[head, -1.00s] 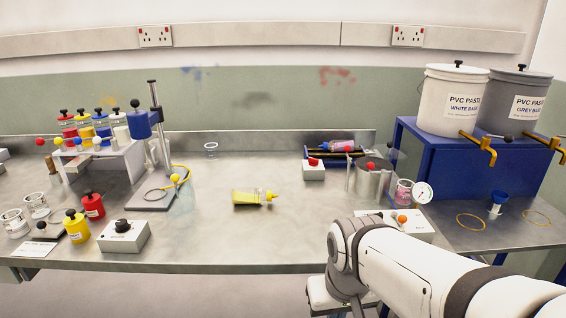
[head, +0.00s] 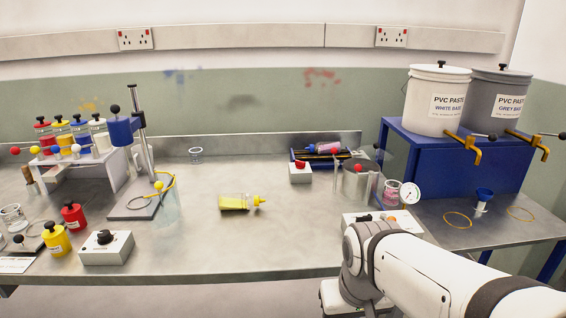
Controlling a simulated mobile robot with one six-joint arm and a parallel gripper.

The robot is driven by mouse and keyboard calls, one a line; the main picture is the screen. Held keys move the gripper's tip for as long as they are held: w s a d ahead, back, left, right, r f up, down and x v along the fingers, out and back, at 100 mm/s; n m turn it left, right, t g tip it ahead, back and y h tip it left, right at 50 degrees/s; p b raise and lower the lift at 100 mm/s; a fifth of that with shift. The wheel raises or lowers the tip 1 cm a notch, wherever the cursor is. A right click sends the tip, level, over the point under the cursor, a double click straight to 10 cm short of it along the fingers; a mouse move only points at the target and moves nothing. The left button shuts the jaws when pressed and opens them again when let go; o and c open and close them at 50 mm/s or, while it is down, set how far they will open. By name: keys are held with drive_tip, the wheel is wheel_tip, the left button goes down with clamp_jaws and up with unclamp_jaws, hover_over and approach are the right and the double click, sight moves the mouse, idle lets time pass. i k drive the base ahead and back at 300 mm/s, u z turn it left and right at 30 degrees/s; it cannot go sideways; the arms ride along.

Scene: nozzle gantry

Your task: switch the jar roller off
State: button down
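The jar roller (head: 296,160) sits at the back of the bench, right of centre, as a low dark and blue frame. A jar with pink and lilac colouring (head: 325,148) lies on its side on it. In front of its left end is a small white box (head: 300,177) with a red switch (head: 301,165) on top. The switch's exact position is too small to tell. My white arm reaches in from the lower right, well in front of the roller. My gripper is not visible.
A metal pot (head: 359,184) with red-knobbed rods stands right of the switch box, with a round gauge (head: 410,193) beyond it. A yellow bottle (head: 236,202) lies mid-bench. A blue stand (head: 396,147) carries two paste tubs. The bench between bottle and switch box is clear.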

sight(299, 164)
drive_tip(key=i, duration=1)
